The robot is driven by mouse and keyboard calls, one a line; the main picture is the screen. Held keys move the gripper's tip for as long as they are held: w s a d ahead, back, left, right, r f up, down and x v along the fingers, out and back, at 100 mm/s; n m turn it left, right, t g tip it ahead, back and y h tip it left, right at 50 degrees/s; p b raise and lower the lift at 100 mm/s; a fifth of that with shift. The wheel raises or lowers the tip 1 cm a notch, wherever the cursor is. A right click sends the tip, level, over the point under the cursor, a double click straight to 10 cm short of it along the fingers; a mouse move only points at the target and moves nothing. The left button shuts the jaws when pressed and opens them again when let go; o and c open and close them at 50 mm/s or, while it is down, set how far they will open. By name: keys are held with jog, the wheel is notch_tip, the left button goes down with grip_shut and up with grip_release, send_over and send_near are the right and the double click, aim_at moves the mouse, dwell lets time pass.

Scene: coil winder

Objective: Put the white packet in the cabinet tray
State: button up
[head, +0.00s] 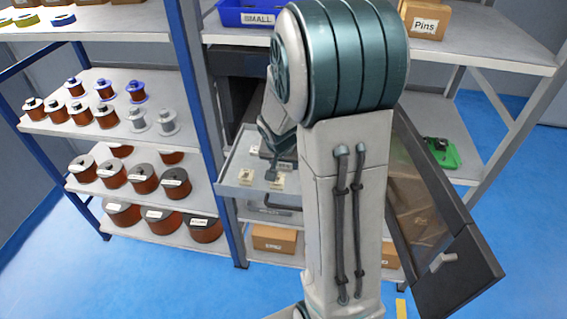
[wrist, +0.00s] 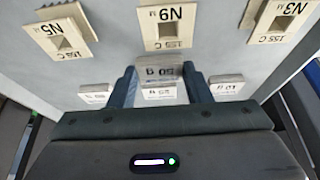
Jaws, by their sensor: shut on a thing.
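My gripper (wrist: 160,80) points down into the pulled-out cabinet tray (head: 232,188). Its two dark fingers are shut on a pale packet (wrist: 160,70) with a printed label. A similar packet (wrist: 160,93) shows just below it in the wrist view, between the fingers. I cannot tell whether the held packet touches the tray floor. In the head view my gripper (head: 271,175) shows only in part, because my arm covers much of the tray and cabinet.
Small packets lie left (wrist: 95,93) and right (wrist: 226,88) of my fingers. The cabinet door (head: 460,265) stands open at right. Spools fill the left shelves.

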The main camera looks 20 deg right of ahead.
jog(key=shift+f, duration=0.3)
jog(key=shift+f, duration=0.2)
jog(key=o, duration=1)
jog(key=shift+c, duration=0.2)
jog(key=shift+r, duration=0.2)
